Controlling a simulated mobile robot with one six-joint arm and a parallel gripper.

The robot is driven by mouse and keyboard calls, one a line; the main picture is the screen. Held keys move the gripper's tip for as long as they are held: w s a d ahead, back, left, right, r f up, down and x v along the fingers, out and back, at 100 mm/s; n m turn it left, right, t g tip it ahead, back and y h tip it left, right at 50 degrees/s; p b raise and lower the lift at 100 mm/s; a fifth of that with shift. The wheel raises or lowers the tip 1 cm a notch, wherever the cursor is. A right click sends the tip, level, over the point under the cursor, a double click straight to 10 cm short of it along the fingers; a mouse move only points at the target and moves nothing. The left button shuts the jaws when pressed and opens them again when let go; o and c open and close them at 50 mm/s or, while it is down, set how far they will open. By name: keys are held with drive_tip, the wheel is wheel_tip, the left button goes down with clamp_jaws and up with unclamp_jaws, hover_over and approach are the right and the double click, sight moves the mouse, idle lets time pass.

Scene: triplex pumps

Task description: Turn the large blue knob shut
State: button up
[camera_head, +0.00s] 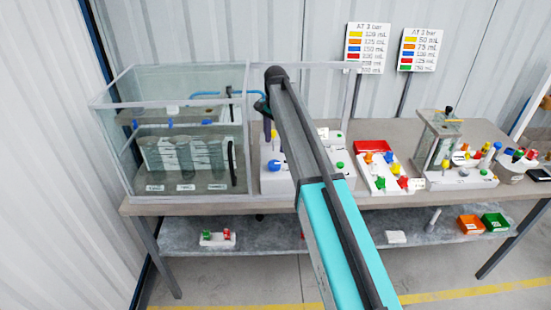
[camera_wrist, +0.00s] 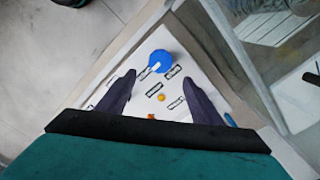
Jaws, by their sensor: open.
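The large blue knob (camera_head: 274,165) sits on the front of a white panel box (camera_head: 276,183) beside the glass tank. In the wrist view the blue knob (camera_wrist: 160,62) shows as a round disc with a white mark, on the white labelled panel. My gripper (camera_wrist: 158,76) is open, with one dark finger on each side below the knob in the picture. Nothing is between the fingers but the view of the panel. I cannot tell how far the fingertips are from the knob.
A glass tank (camera_head: 118,150) stands left of the panel, its wall close by. A small orange knob (camera_wrist: 160,97) is on the panel. A white block with coloured knobs (camera_head: 388,185) and a red tray (camera_head: 373,146) stand to the right on the table. A lower shelf (camera_head: 265,240) runs beneath.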

sight(275, 163)
drive_tip(key=shift+f+p, duration=1.7)
drive_tip(key=shift+f, duration=3.05)
drive_tip(key=c, duration=1.1)
drive_tip(key=shift+o, duration=0.2)
